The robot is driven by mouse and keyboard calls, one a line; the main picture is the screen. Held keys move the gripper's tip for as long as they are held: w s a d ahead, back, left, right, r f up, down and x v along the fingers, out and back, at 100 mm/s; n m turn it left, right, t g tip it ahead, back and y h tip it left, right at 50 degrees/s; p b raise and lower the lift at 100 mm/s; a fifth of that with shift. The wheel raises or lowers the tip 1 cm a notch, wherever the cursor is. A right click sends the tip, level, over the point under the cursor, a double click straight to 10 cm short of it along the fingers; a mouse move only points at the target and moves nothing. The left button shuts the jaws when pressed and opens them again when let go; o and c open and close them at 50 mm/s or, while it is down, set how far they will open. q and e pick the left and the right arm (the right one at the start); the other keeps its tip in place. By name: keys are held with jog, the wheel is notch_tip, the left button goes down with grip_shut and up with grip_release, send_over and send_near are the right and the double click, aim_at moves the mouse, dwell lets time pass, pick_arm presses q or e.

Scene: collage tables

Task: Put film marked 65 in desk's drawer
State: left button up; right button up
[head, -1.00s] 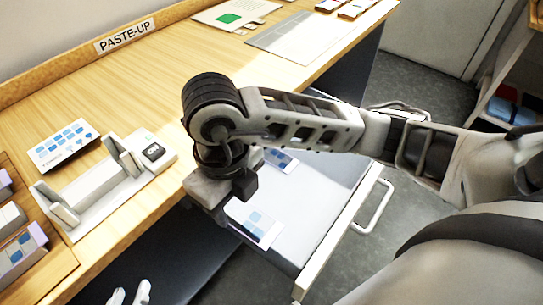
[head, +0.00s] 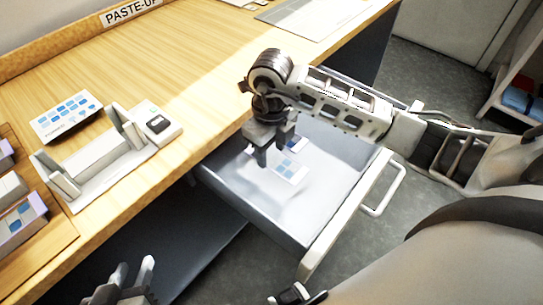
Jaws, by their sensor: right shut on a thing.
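The desk's drawer (head: 239,196) is pulled open below the desk edge. My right gripper (head: 273,160) is inside the drawer's outline, pointing down, shut on a flat pale film card (head: 291,173) with blue squares. No number can be read on it. How far the card is above the drawer floor is hard to tell. Another blue-marked card (head: 297,145) shows behind it, partly hidden by my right gripper. My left gripper (head: 134,276) is at the bottom left, beside the dark desk front; its fingers look apart and empty.
The wooden desk top (head: 170,75) holds a white splicer-like device (head: 95,165), a blue-marked card (head: 66,117) and a tray (head: 62,240) with boxes at left. The drawer handle (head: 384,190) sticks out at right. A shelf (head: 510,95) stands at far right.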

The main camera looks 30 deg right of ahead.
aim_at(272, 157)
jog(key=shift+f, duration=1.55)
jog(key=shift+f, duration=0.1)
jog(key=o, duration=0.9)
jog(key=shift+o, duration=0.2)
notch_tip(272, 157, up, 12)
jog(key=p, duration=0.1)
